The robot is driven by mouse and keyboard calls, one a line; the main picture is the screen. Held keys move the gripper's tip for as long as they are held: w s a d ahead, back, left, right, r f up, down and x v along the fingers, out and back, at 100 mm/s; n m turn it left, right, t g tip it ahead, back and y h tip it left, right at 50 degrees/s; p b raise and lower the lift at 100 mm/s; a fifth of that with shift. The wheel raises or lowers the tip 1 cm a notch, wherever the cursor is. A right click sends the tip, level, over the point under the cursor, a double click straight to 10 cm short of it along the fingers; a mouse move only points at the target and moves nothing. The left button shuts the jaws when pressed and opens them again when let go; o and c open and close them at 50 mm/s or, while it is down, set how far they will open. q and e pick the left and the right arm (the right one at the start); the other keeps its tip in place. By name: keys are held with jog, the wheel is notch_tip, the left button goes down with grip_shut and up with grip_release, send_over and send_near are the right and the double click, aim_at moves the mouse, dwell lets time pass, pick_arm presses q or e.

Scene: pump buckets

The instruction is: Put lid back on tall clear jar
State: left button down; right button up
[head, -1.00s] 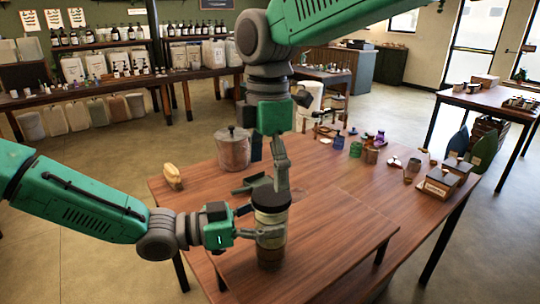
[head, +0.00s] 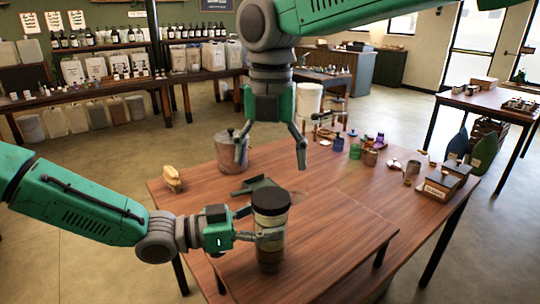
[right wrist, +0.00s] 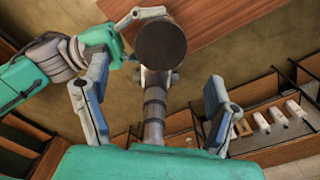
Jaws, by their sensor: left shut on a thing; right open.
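The tall clear jar (head: 270,257) stands upright near the front of the wooden table, with dark and pale layers inside. Its dark round lid (head: 271,202) sits level on its top. The lid also shows from above as a dark disc in the right wrist view (right wrist: 161,45). My left gripper (head: 262,238) is shut around the upper part of the jar from the left, below the lid. My right gripper (head: 272,158) is open and empty, above and behind the lid, with its fingers spread apart. The lid's seam with the jar is too small to judge.
A lidded canister (head: 231,152) stands at the back left, with a yellowish object (head: 173,179) on the left edge. A dark green flat item (head: 254,185) lies behind the jar. Small jars (head: 370,157) and boxes (head: 441,185) stand at the right. The front right tabletop is clear.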

aim_at(268, 196)
notch_tip(268, 196, down, 8)
jog(key=shift+s+r, duration=0.1)
dwell(0.4)
jog(key=c, duration=1.2)
jog(key=m, duration=0.5)
jog(key=shift+m, duration=0.4)
jog(key=shift+c, duration=0.2)
jog(key=m, duration=0.5)
jog(key=shift+a, duration=0.1)
jog(key=m, duration=0.8)
jog(key=shift+a+m, duration=0.15)
jog(key=shift+m, duration=0.25)
